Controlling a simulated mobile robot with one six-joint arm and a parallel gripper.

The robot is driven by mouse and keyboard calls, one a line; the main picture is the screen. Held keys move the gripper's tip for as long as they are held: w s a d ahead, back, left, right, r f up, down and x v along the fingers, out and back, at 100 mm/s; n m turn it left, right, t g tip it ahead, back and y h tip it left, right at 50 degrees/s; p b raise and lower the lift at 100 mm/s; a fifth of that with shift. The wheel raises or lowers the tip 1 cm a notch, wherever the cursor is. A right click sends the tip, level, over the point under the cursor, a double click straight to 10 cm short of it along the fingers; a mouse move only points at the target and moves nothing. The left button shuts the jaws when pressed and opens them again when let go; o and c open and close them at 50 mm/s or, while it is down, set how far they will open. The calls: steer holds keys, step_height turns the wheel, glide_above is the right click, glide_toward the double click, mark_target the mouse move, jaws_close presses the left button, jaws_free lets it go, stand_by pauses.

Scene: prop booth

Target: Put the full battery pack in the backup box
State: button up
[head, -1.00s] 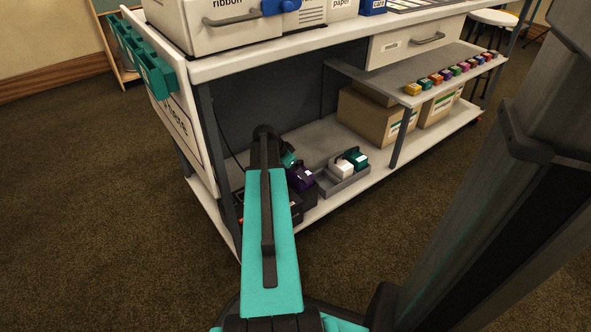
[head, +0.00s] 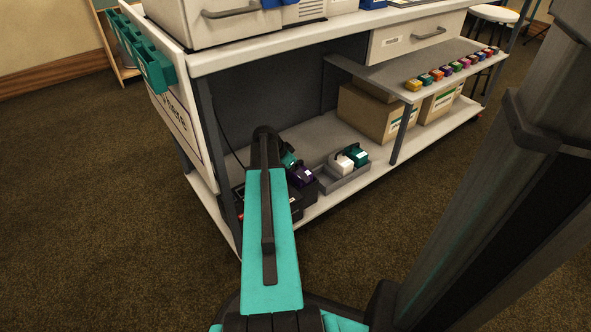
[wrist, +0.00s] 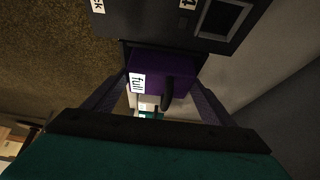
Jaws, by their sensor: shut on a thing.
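The purple battery pack (wrist: 152,72) has a white label reading "full" and a dark handle. In the wrist view it lies between the two fingers of my gripper (wrist: 162,78), which is shut on it. The pack's far end meets the edge of a black unit (wrist: 165,22) with a dark square recess; I cannot tell whether the pack is still partly inside it. In the head view the purple pack (head: 304,175) shows just right of my arm, over the lower shelf. My arm hides most of the black unit there. No label reading "backup" is legible.
A grey tray (head: 343,184) on the lower shelf (head: 318,132) holds a white pack (head: 341,163) and a teal pack (head: 355,154). Cardboard boxes (head: 372,118) stand behind it. A bench leg (head: 408,133) and the upper shelf (head: 385,75) bound the space at right.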

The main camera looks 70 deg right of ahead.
steer(key=shift+f, duration=0.3)
stand_by(0.5)
steer(key=o, duration=2.2)
steer(key=p+v, duration=0.5)
steer(key=v, duration=0.9)
steer(key=shift+f, duration=0.1)
steer(key=shift+s, duration=0.1)
